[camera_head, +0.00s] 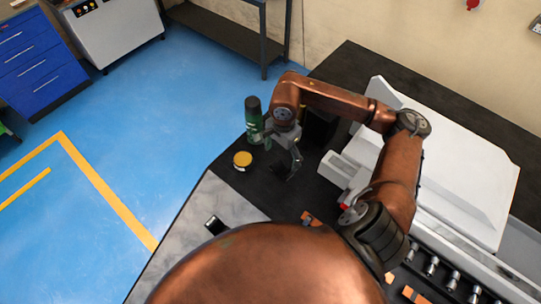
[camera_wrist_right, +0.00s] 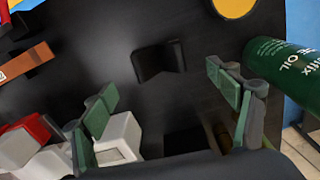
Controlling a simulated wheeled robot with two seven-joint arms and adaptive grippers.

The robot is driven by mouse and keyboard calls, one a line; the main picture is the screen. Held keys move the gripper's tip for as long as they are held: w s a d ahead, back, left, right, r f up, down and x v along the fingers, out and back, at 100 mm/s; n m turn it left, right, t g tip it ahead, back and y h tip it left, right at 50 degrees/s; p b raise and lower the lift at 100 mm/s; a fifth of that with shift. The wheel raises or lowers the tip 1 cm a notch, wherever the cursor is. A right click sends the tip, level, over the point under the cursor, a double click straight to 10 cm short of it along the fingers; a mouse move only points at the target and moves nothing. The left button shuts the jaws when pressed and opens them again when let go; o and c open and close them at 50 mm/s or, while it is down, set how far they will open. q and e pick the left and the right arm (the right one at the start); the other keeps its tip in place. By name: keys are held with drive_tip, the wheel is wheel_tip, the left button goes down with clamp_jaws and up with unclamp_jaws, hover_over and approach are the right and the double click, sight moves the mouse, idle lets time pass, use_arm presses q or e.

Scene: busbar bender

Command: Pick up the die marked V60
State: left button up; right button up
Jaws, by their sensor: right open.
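A small black block with a V-shaped notch (camera_wrist_right: 158,62) lies on the dark tabletop in the right wrist view. No V60 marking can be read on it, so I cannot tell whether it is the V60 die. In the head view a dark shape (camera_head: 281,171) lies on the table below the gripper, hard to make out against the black top. My right gripper (camera_head: 281,150) is open and empty, above the table near it. In the right wrist view its fingers (camera_wrist_right: 168,100) are spread wide, with the block between and beyond them. My left gripper is not in view.
A green oil bottle (camera_head: 253,120) stands close beside the right gripper, also in the wrist view (camera_wrist_right: 285,68). A yellow-topped round item (camera_head: 242,160) is nearby. Copper-coloured pieces (camera_head: 311,218) lie toward the front. A white machine (camera_head: 455,170) fills the right side.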

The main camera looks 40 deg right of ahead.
sight(282, 172)
drive_tip(key=shift+w+f, duration=0.3)
drive_tip(key=shift+f, duration=0.3)
drive_tip(key=shift+s+d+f+p, duration=0.1)
drive_tip(key=shift+s+f+p, duration=0.05)
drive_tip(key=shift+f, duration=0.25)
drive_tip(key=shift+s+f+p, duration=0.1)
drive_tip(key=shift+f+p, duration=0.05)
drive_tip(key=shift+f, duration=0.25)
drive_tip(key=f, duration=0.2)
drive_tip(key=f+p, duration=0.1)
drive_tip(key=f, duration=0.2)
drive_tip(key=shift+s+d, duration=0.15)
drive_tip(key=shift+s, duration=0.05)
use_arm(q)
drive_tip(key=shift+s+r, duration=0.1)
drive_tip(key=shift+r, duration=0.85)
use_arm(e)
drive_tip(key=shift+c, duration=0.2)
drive_tip(key=c, duration=2.1)
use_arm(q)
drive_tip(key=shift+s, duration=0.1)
use_arm(e)
drive_tip(key=shift+w+r, duration=0.1)
drive_tip(key=shift+c, duration=0.2)
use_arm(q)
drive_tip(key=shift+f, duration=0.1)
use_arm(e)
drive_tip(key=shift+r, duration=0.1)
